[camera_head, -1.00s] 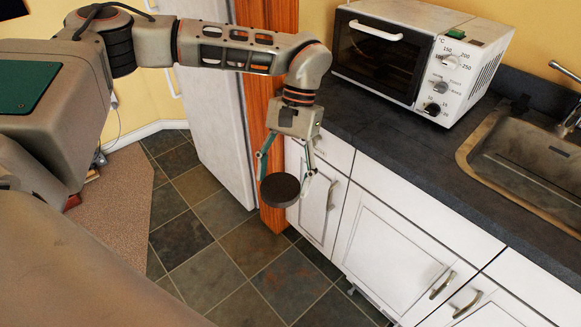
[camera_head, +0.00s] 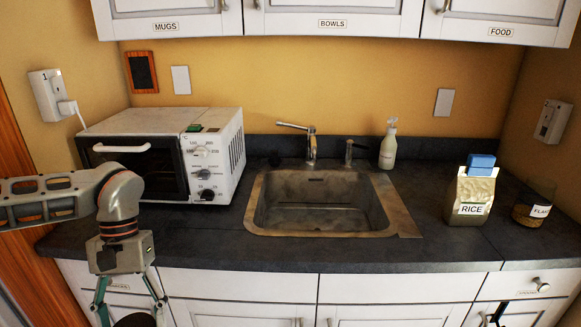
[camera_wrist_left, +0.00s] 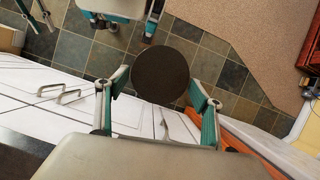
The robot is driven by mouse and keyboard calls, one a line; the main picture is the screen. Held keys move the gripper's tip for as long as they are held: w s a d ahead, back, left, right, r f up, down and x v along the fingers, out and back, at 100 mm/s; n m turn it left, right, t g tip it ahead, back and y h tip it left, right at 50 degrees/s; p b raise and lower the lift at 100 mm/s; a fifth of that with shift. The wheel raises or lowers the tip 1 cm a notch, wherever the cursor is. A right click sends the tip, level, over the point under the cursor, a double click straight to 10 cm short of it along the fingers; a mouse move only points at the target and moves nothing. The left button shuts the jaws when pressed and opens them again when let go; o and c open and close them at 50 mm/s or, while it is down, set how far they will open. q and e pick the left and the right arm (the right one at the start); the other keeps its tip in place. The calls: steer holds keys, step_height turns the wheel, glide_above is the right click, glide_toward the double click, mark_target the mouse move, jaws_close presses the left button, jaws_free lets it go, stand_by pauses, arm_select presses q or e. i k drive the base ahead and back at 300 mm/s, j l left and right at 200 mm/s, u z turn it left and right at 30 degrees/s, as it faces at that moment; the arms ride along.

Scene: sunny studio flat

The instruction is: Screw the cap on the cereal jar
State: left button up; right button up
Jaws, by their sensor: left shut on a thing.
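The cereal jar (camera_head: 533,208) is a clear container with a partly visible "FLAK" label and brownish contents. It stands upright at the far right of the dark counter in the head view, and its top looks uncapped. My left gripper (camera_head: 131,314) is shut on the cap (camera_head: 134,321), a dark round disc cut off by the lower edge. The wrist view shows the cap (camera_wrist_left: 160,71) flat between the two fingers. The gripper is in front of the cabinets at the left, below the counter top and far from the jar.
A toaster oven (camera_head: 165,155) stands at the counter's left. The sink (camera_head: 325,205) and tap (camera_head: 311,145) are in the middle. A soap bottle (camera_head: 388,146) stands behind, and a rice bag (camera_head: 470,195) with a blue clip is beside the jar. Cabinets hang overhead.

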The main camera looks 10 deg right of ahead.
mark_target(535, 199)
steer(key=z, duration=1.8)
steer(key=i+l, duration=0.2)
steer(key=l, duration=0.2)
steer(key=i+l, duration=0.15)
steer(key=l, duration=0.25)
